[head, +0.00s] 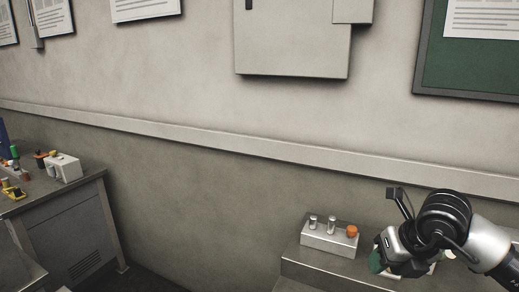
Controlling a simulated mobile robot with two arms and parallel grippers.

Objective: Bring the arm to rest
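My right arm comes in from the right edge, and its gripper (388,232) is in the lower right, above a grey bench (305,274). A dark angular part sticks up at its left side. I cannot tell whether its fingers are apart or closed. A green rounded thing (376,263) shows at the gripper's lower left; whether it is touched or only behind is unclear. A light grey fixture block (328,241) with two metal pegs and an orange knob (352,231) stands on the bench, left of the gripper and apart from it. My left gripper is out of view.
A grey metal workbench (72,228) at the left holds a white block (65,168) and several small coloured items. A wall with a rail (230,140) runs behind. A grey cabinet (290,45) and a green board (470,65) hang above. Between the benches is open floor.

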